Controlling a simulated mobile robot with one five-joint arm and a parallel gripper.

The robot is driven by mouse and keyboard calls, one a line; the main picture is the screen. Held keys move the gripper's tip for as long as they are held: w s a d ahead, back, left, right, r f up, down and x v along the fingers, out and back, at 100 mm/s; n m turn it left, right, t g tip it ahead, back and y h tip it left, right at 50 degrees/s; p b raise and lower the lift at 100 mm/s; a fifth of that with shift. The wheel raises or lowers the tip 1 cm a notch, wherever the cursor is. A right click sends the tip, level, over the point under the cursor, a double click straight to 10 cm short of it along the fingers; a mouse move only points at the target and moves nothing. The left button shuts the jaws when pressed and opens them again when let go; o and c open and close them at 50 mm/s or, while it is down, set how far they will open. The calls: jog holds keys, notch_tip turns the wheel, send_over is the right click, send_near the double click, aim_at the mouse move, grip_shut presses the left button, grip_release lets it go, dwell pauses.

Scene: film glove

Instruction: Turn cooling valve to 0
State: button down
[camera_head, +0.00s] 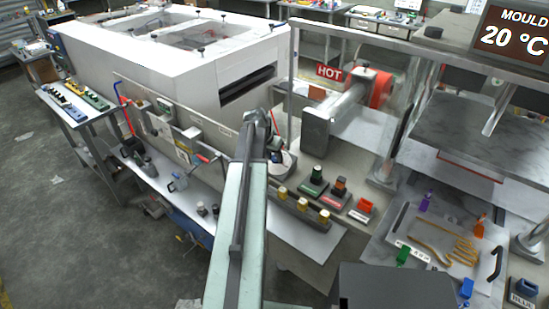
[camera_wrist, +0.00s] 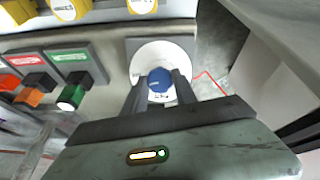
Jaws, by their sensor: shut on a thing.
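The cooling valve shows in the wrist view as a round blue knob (camera_wrist: 158,82) at the centre of a white dial (camera_wrist: 150,58) on a grey plate. My gripper (camera_wrist: 158,88) has its two dark fingers on either side of the knob and is shut on it. The small marks on the dial are too small to read, and the fingers cover part of it. In the head view the white dial (camera_head: 289,161) is partly hidden behind the end of my arm. The mould display (camera_head: 514,38) at the top right reads 20 °C.
Green and orange switches (camera_head: 313,181) and yellow knobs (camera_head: 303,205) sit on the panel close to the dial. A metal post and rail frame (camera_head: 292,80) stands behind. A HOT sign (camera_head: 330,71) hangs near the red-ended cylinder. A tray (camera_head: 405,215) with small parts lies at the right.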

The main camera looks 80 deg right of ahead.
jog(key=n, duration=0.4)
jog(key=shift+w+n, duration=0.15)
jog(key=shift+n, duration=0.15)
jog(key=n, duration=0.3)
jog(key=shift+w+n+g+b, duration=0.1)
jog(key=shift+n+g+b, duration=0.2)
jog(key=shift+g+b, duration=0.1)
jog(key=n, duration=0.4)
jog(key=shift+f+g, duration=0.1)
jog(key=shift+g, duration=0.2)
jog(key=shift+w+n+h+b, duration=0.1)
jog(key=shift+n+h+b, duration=0.35)
jog(key=shift+n, duration=1.15)
jog(key=c, duration=1)
grip_release()
